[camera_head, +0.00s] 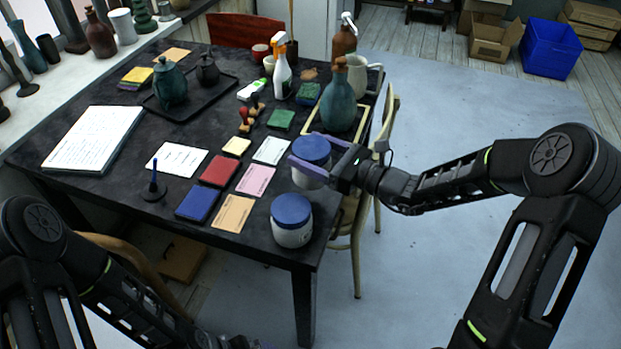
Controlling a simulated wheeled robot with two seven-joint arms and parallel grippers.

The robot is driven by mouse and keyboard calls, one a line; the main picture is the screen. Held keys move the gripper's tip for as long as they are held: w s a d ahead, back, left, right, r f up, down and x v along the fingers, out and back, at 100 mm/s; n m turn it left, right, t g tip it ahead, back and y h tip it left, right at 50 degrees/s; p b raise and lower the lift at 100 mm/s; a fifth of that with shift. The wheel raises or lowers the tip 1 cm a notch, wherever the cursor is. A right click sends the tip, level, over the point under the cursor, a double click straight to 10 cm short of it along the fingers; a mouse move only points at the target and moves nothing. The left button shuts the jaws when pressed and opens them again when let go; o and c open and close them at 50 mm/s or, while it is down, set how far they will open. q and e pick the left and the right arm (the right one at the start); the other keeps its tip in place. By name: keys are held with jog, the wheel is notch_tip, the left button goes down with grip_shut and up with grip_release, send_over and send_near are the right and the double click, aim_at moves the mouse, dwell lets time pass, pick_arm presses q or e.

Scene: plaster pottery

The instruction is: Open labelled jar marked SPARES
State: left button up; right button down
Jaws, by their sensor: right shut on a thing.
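Two white jars with blue lids stand on the right part of the dark table. The far jar (303,179) has my right gripper (309,153) around its top, one finger in front and one behind. The gripper is shut on this jar around its blue lid (312,148); the exact line of contact is hard to tell. The lid sits on the jar. The near jar (292,231) stands closed and untouched at the table's front right corner. I cannot read a SPARES label on either jar. My left arm hangs low at the left, its gripper beyond the bottom edge.
A blue-green bottle (338,104) stands just behind the held jar, with a spray bottle (282,77) farther back. Coloured cards and ink pads, including a pink card (256,180), lie left of the jars. A chair (363,200) stands close at the table's right edge.

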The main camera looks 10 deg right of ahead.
jog(key=shift+f, duration=1.25)
jog(key=shift+f, duration=2.1)
jog(key=shift+f, duration=0.2)
jog(key=shift+c, duration=0.3)
grip_release()
jog(key=shift+r, duration=0.15)
jog(key=shift+s+d, duration=0.1)
jog(key=v, duration=1.1)
jog(key=shift+s+d+b, duration=0.25)
jog(key=shift+s+b, duration=0.05)
jog(key=shift+b, duration=0.15)
